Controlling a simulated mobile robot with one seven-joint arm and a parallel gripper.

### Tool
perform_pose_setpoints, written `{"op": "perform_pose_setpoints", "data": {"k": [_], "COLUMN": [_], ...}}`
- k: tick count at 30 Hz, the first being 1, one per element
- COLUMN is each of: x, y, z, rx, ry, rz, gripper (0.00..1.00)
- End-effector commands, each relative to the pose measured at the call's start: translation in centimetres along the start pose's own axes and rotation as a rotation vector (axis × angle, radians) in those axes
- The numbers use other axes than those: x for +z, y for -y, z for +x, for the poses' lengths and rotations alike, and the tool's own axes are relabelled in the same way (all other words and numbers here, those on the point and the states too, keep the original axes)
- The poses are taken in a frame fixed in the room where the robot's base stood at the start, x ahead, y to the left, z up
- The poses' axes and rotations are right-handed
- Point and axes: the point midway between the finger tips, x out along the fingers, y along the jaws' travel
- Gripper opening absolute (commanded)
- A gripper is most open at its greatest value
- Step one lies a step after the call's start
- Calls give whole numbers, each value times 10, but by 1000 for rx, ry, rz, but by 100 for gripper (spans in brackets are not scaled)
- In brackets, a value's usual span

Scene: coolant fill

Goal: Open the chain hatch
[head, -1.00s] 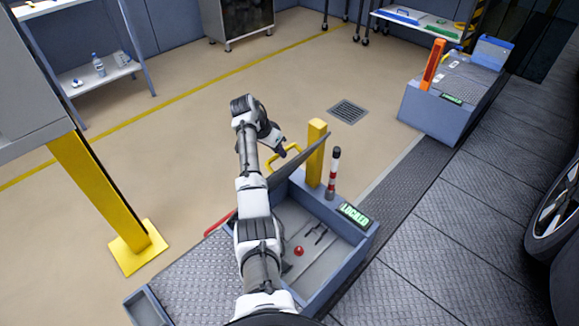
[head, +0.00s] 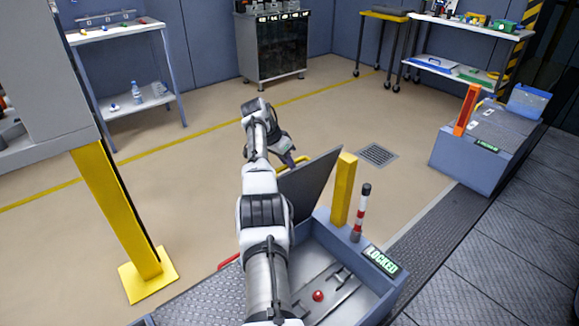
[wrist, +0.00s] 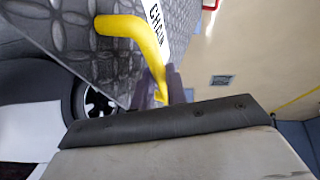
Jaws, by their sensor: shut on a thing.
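The chain hatch lid (head: 313,185) stands raised at the back of its blue-grey box, its dark underside facing me in the head view. My gripper (head: 291,163) is behind the lid's upper edge, shut on the yellow handle (head: 301,159). In the wrist view the yellow handle (wrist: 135,29) curves from the patterned plate, beside a white label reading CHAIN (wrist: 155,20). My gripper's fingers (wrist: 165,90) close around the handle's lower end. The box interior (head: 343,300) is exposed, with a red ball-like knob (head: 318,296) and dark metal parts inside.
A yellow post (head: 343,190) and a red-and-white striped post (head: 360,214) stand right beside the lid. A green LOCKED sign (head: 381,260) is on the box rim. Another locked box (head: 480,150) stands farther right. The floor behind the hatch is clear, with a drain grate (head: 377,154).

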Motion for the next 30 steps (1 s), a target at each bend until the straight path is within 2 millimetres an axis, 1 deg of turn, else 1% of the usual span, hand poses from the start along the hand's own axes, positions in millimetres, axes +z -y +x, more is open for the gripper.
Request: {"op": "perform_pose_setpoints", "data": {"k": [1, 10, 11, 15, 25, 28, 30], "x": [9, 10, 10, 8, 4, 3, 3], "y": [2, 2, 2, 2, 1, 1, 2], "z": [7, 6, 6, 5, -1, -10, -22], "rx": [5, 7, 7, 6, 3, 1, 0], "ry": [18, 19, 19, 15, 8, 6, 5], "rz": [-9, -10, -10, -8, -4, -4, -4], "gripper": [0, 0, 17, 35, 36, 36, 36]}}
